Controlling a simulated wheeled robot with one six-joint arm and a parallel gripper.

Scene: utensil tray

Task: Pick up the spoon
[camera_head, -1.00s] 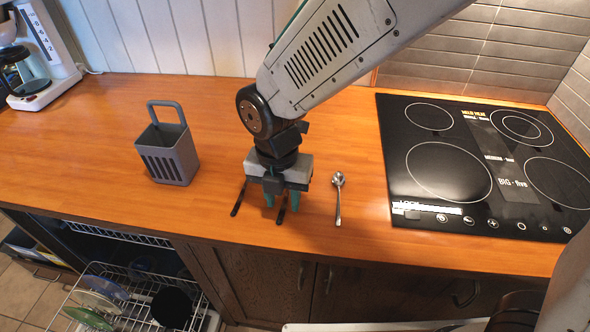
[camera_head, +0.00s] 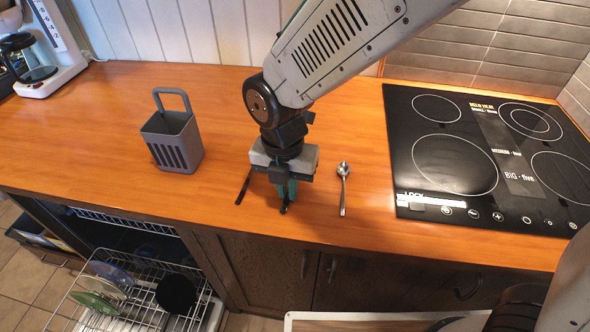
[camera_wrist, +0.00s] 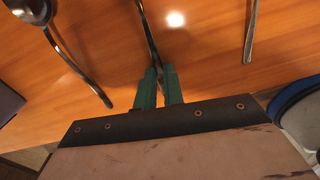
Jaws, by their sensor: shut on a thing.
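The metal spoon (camera_head: 343,185) lies on the wooden counter to the right of my gripper in the head view, bowl toward the wall. A spoon (camera_wrist: 68,55) also lies at the upper left of the wrist view, apart from the fingers. My gripper (camera_head: 286,190) points down at counter level. It is shut on a thin utensil (camera_wrist: 148,35), whose dark end (camera_head: 284,209) shows below the fingers. My gripper and wrist hide most of that utensil in the head view, and I cannot tell its kind.
Another thin dark utensil (camera_head: 243,187) lies left of my gripper. A grey slotted holder (camera_head: 175,146) stands farther left. A black cooktop (camera_head: 402,150) is right of the spoon. An open dishwasher rack (camera_head: 145,290) is below the counter at the left.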

